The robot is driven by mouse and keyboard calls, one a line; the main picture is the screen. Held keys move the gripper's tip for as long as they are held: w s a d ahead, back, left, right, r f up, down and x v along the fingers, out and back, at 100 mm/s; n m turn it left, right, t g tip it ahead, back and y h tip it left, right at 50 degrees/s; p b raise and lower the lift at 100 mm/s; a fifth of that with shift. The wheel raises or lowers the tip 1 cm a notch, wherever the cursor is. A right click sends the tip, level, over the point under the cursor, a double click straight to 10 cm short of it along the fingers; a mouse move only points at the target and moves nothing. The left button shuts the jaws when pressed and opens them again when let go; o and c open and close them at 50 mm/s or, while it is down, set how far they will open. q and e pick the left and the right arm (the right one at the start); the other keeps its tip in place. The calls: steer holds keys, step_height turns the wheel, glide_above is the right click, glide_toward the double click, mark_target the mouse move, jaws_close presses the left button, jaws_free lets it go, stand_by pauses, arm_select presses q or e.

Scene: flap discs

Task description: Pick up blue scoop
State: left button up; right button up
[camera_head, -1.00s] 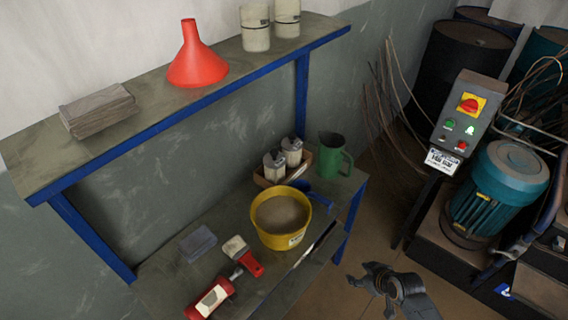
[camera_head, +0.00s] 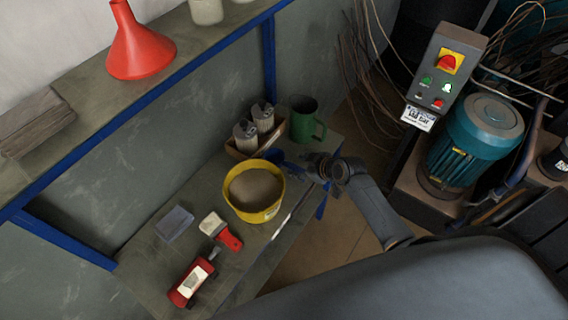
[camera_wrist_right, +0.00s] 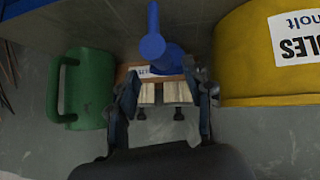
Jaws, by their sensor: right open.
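The blue scoop (camera_head: 279,157) lies on the workbench behind the yellow bucket (camera_head: 256,191), near the green jug (camera_head: 304,119); the gripper partly covers that area in the head view. In the right wrist view the blue scoop (camera_wrist_right: 153,42) shows with its round end just beyond the gap between the fingers, slightly left of centre. My right gripper (camera_head: 316,163) is open and empty, over the bench edge beside the scoop. Its two fingers (camera_wrist_right: 168,90) also show in the wrist view, apart from each other. My left gripper is not in view.
The bucket (camera_wrist_right: 265,60) and jug (camera_wrist_right: 90,88) flank the fingers in the wrist view. A shelf (camera_head: 105,110) runs above.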

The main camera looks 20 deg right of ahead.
mark_target(296, 166)
steer(key=shift+w+a+f, duration=0.25)
steer(key=shift+w+f, duration=0.05)
steer(key=shift+f, duration=0.1)
steer(key=x, duration=0.4)
steer(key=shift+f+p, duration=0.2)
steer(key=shift+p, duration=0.2)
steer(key=shift+s, duration=0.1)
jaws_close()
